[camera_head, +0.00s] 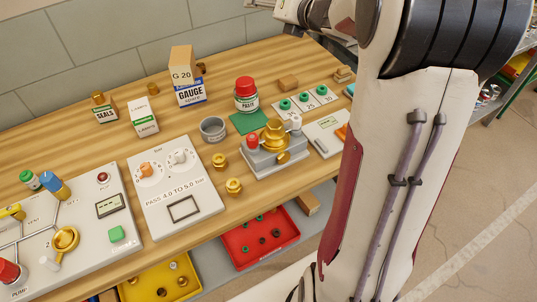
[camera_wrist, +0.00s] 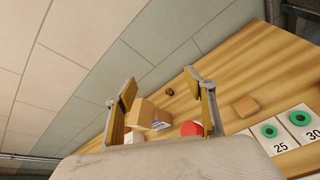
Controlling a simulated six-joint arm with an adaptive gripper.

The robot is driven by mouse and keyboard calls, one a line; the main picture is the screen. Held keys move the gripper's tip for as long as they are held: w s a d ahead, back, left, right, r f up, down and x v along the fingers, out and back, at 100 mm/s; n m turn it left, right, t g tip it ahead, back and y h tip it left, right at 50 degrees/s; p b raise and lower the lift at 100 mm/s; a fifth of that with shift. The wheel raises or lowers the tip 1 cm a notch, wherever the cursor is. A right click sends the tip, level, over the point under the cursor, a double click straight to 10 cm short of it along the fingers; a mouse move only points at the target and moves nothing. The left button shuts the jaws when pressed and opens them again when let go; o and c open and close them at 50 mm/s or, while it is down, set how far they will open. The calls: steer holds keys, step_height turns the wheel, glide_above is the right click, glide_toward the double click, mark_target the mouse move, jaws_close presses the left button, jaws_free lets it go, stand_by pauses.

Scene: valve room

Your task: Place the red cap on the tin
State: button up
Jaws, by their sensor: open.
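The tin (camera_head: 246,103) with a "PASTE" label stands upright on a green mat (camera_head: 237,123) at the back middle of the bench. The red cap (camera_head: 244,82) sits on top of it; whether it is fully seated I cannot tell. The red cap also shows in the wrist view (camera_wrist: 190,128), partly hidden behind the right finger, with the tin's body out of sight. My gripper (camera_wrist: 160,84) is open, with nothing between its fingers. It hangs apart from the tin, and its fingers are not clearly seen in the head view.
Left of the tin stand a gauge box (camera_head: 190,92) and a grey open cup (camera_head: 213,128). A brass valve block (camera_head: 275,155) is in front, and numbered cards with green rings (camera_head: 303,102) lie to the right. Control panels (camera_head: 175,195) fill the left.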

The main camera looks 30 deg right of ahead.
steer(key=s+a+r+m+g+h, duration=0.1)
steer(key=s+a+r+m+h, duration=0.15)
steer(key=s+m, duration=0.55)
steer(key=s+a+r+m+g+h, duration=0.25)
steer(key=s+m, duration=0.35)
steer(key=m, duration=0.4)
steer(key=s+a+f+m+g+y, duration=0.1)
steer(key=s+a+f+m, duration=0.3)
steer(key=s, duration=0.4)
steer(key=s+a+f+m+g+y, duration=0.1)
steer(key=s+a+f+m+g, duration=0.1)
steer(key=s+a+f+m, duration=0.2)
steer(key=s+a+f+m+g+y, duration=0.2)
steer(key=s+a+f+m, duration=0.2)
steer(key=s+a, duration=0.4)
steer(key=s, duration=0.3)
steer(key=shift+s+m, duration=0.3)
steer(key=shift+s, duration=0.1)
